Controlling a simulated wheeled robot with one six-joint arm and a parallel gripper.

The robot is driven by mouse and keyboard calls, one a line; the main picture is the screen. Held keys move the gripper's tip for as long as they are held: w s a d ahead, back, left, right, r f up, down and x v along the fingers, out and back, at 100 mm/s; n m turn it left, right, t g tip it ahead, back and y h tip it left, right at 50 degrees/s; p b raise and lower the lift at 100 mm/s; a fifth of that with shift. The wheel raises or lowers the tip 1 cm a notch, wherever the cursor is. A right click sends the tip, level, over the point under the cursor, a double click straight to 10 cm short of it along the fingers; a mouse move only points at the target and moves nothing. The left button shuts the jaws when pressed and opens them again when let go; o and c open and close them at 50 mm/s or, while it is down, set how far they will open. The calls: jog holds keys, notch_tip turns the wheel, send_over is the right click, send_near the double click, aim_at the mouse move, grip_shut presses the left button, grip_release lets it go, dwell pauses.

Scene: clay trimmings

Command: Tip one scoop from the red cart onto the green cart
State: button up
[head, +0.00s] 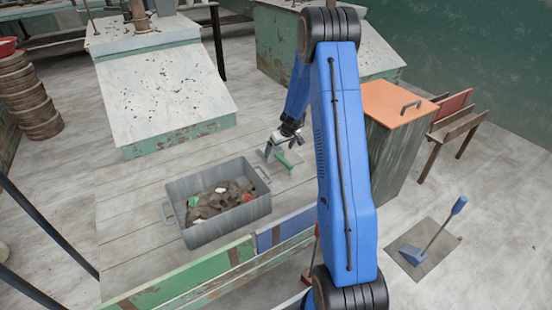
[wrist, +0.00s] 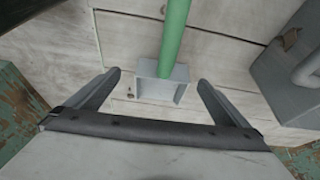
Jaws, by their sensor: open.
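My gripper (head: 275,147) is open and empty, low beside the grey bin. In the wrist view its spread fingers (wrist: 160,80) frame a small grey square scoop (wrist: 157,88) with a green handle (wrist: 174,40); I see no contact. The green handle also shows in the head view (head: 284,160), by my gripper. The grey bin (head: 231,226) holds dark clay lumps (head: 212,203) with green, white and red bits. A green panel (head: 205,268) and a blue panel (head: 283,231) stand in front. I cannot tell which things are the red and green carts.
An orange-topped grey cabinet (head: 395,150) stands right of my arm. A pale sloped bench (head: 165,95) is behind the bin. Brown round stacked pieces (head: 28,95) stand at the far left.

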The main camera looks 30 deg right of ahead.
jog(key=shift+a+x, duration=0.15)
jog(key=shift+x, duration=1)
jog(key=shift+a+x, duration=0.1)
jog(key=shift+x, duration=1.05)
jog(key=shift+s, duration=0.1)
jog(key=c, duration=1.3)
notch_tip(320, 180, up, 18)
